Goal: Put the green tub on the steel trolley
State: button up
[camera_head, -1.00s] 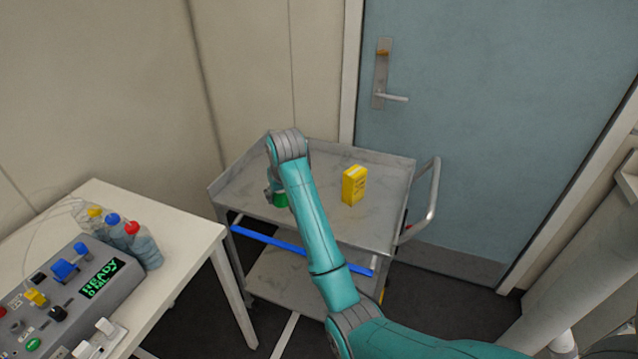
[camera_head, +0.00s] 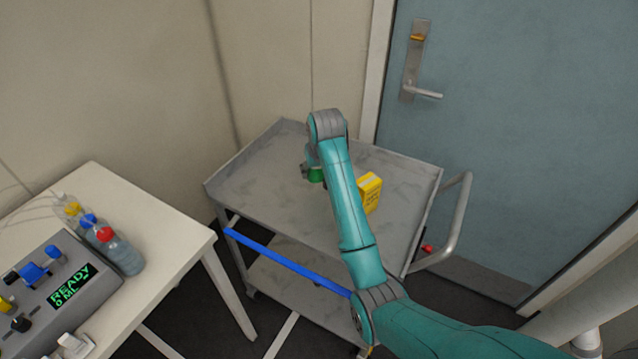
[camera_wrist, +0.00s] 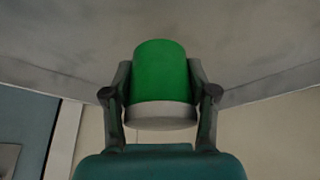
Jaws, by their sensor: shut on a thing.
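The green tub (camera_wrist: 160,72) is held between the two fingers of my gripper (camera_wrist: 160,92) in the wrist view. Its grey-white end faces the camera. In the head view the green tub (camera_head: 316,175) shows only partly, beside my arm's end link, over the top shelf of the steel trolley (camera_head: 265,185). My gripper (camera_head: 312,166) is mostly hidden there by the arm. I cannot tell whether the tub touches the shelf or hangs just above it.
A yellow box (camera_head: 370,190) stands on the trolley top, partly behind my arm. The trolley has a handle (camera_head: 455,225) on the right and a blue front strip (camera_head: 285,262). A white table (camera_head: 150,235) with bottles (camera_head: 122,252) and a grey device (camera_head: 60,295) is at left.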

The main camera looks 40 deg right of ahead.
aim_at(316, 191)
jog(key=shift+f, duration=2.7)
jog(key=o, duration=1.2)
jog(key=shift+f, duration=0.1)
jog(key=v, duration=1.2)
jog(key=shift+a, duration=0.15)
